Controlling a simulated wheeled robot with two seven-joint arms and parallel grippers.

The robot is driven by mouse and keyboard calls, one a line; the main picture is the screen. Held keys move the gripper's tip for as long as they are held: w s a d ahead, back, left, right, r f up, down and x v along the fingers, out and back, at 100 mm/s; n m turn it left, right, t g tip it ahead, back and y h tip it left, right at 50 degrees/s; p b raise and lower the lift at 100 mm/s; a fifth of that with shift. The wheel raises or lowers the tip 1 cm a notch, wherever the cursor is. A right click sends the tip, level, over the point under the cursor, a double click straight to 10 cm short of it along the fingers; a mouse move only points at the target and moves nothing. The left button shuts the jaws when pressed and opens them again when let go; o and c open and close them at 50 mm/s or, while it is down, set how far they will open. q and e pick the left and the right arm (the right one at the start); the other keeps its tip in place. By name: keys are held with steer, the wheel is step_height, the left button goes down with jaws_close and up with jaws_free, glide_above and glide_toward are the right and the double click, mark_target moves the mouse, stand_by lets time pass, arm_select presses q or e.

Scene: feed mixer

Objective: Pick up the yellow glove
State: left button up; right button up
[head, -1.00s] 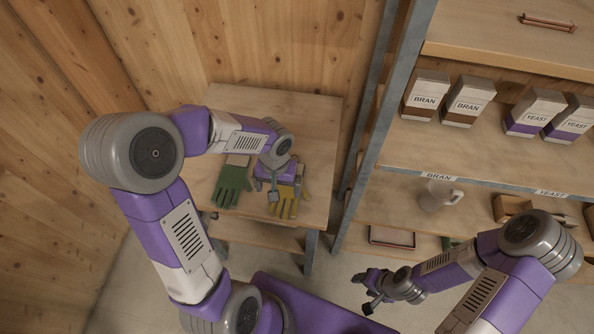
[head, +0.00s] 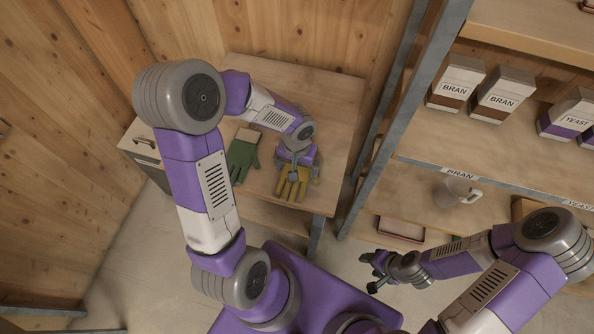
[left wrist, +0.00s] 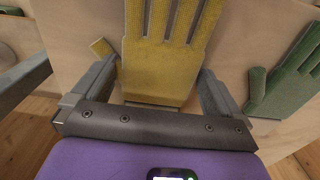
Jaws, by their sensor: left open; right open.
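The yellow glove (head: 291,186) lies on the wooden table (head: 330,110), partly hidden under my left gripper in the head view. My left gripper (head: 294,176) is over its cuff end. In the left wrist view the yellow glove (left wrist: 160,60) lies palm-flat between and beyond the two spread fingers of my left gripper (left wrist: 158,85). The gripper is open and holds nothing. My right gripper (head: 374,273) is open and empty, low in front of the shelf, far from the glove.
A green glove (head: 242,158) lies on the table beside the yellow one; it also shows in the left wrist view (left wrist: 290,80). A shelf unit (head: 415,145) with bran and yeast boxes and a mug (head: 457,191) stands to the right. Wooden walls enclose the back and left.

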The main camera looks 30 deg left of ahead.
arm_select(q)
steer(key=shift+r, duration=0.1)
steer(key=c, duration=0.8)
